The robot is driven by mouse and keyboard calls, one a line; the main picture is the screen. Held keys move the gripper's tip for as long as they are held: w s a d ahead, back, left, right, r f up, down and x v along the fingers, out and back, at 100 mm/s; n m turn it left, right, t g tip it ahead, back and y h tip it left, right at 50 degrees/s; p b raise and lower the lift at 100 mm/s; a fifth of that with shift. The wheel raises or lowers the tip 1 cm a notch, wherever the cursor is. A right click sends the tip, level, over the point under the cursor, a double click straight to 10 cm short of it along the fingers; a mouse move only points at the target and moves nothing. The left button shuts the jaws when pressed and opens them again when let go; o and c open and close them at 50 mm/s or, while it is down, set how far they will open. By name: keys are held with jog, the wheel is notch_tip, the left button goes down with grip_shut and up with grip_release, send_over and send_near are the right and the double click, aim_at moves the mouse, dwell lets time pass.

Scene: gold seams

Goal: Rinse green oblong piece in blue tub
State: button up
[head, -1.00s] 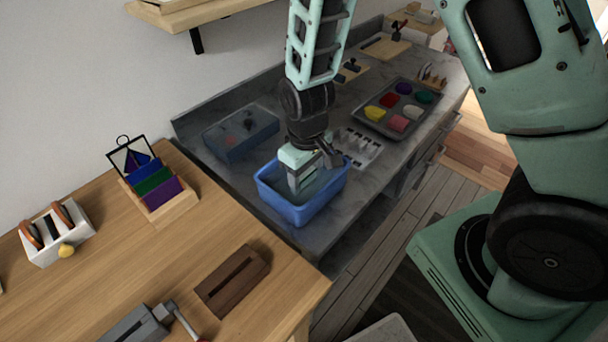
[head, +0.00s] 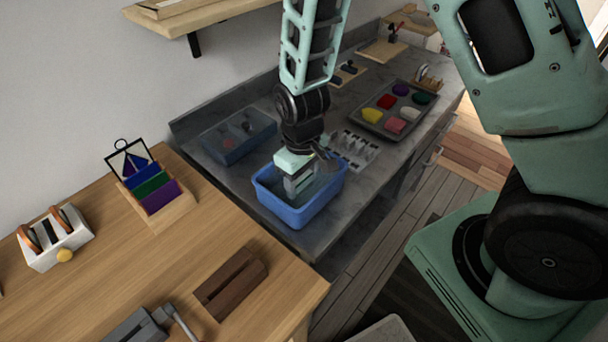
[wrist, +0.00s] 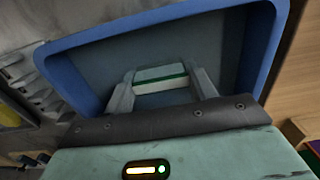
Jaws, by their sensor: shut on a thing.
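The blue tub (head: 318,208) stands on the grey counter, close to the wooden bench. My gripper (head: 298,186) points down into the tub, with its fingers inside the walls. In the wrist view my gripper (wrist: 162,88) is shut on a thin piece with a pale face and a green edge, the green oblong piece (wrist: 160,78). The tub's blue rim (wrist: 140,30) surrounds it there. The piece is hidden in the head view, and I cannot tell whether it touches the water or the tub floor.
A grey tray (head: 372,119) with several coloured pieces lies farther along the counter. A white slotted rack (head: 356,147) stands close behind the tub, and a blue-grey bin (head: 238,143) sits to its left. A wooden bench (head: 160,262) with tools is in front.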

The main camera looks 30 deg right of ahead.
aim_at(301, 178)
jog(key=shift+a, duration=0.1)
dwell(0.3)
notch_tip(301, 178, up, 12)
jog(key=p, duration=1)
jog(key=shift+f, duration=0.2)
